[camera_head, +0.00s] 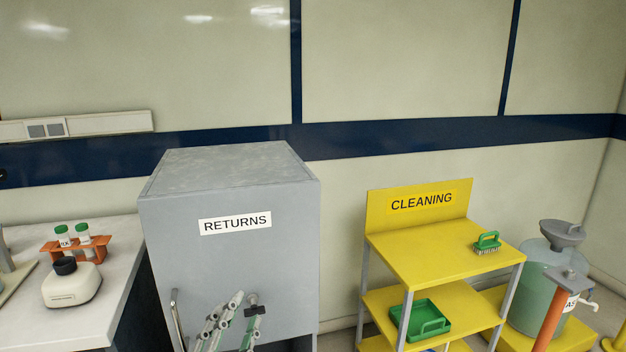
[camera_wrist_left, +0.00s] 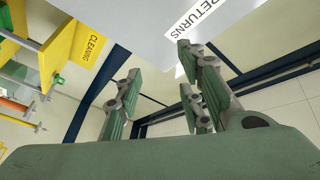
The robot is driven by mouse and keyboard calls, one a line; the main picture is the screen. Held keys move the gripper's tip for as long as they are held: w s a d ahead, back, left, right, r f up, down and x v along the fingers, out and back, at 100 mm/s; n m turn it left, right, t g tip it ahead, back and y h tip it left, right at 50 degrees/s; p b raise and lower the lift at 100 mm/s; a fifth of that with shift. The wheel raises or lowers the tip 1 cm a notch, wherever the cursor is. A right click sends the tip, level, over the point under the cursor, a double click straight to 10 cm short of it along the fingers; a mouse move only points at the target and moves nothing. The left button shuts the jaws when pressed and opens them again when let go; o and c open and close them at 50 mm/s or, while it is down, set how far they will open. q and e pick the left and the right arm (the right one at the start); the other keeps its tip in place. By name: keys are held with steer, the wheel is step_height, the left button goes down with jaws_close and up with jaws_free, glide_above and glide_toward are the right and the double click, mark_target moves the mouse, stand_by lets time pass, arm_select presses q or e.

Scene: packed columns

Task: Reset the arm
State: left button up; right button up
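My left gripper (camera_head: 245,305) is at the bottom of the head view, in front of the grey RETURNS cabinet (camera_head: 230,265). Its green and grey fingers stand apart with nothing between them. In the left wrist view the gripper (camera_wrist_left: 160,68) is also open and empty, with the grey cabinet (camera_wrist_left: 125,22) above and beyond the fingertips. A metal handle (camera_head: 176,322) on the cabinet front is left of the gripper. Any contact with the cabinet cannot be told. My right gripper is not in view.
At right stands a yellow CLEANING shelf (camera_head: 430,255) with a green brush (camera_head: 487,241) and green tray (camera_head: 425,320), beside a large carboy (camera_head: 535,285).

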arm_select(q)
steer(key=s+a+f+n+g+y, duration=0.2)
steer(key=s+a+f+n+g, duration=0.15)
steer(key=f, duration=0.55)
steer(key=s+a+f+n+g+y, duration=0.2)
steer(key=s+a+f+n+g, duration=0.15)
steer(key=f, duration=0.45)
steer(key=s+f+n+g+h, duration=0.1)
steer(key=s+f+g, duration=0.45)
steer(key=s, duration=0.35)
steer(key=s+f+n+g, duration=0.1)
steer(key=s+f+g, duration=0.3)
steer(key=s+f, duration=0.7)
steer(key=f, duration=2.2)
steer(key=s+a+f+g, duration=0.1)
steer(key=s+a+f, duration=0.1)
steer(key=s+f, duration=0.5)
step_height(320, 180, down, 2)
steer(key=shift+f, duration=0.1)
steer(key=shift+g, duration=0.55)
steer(key=s+f, duration=0.2)
steer(key=s, duration=0.1)
steer(key=s+a+f, duration=0.1)
steer(key=s+f, duration=0.1)
steer(key=s, duration=0.1)
steer(key=s+a+f, duration=0.1)
steer(key=s+f, duration=0.1)
steer(key=s, duration=0.2)
steer(key=shift+f, duration=0.15)
steer(key=shift+c, duration=0.3)
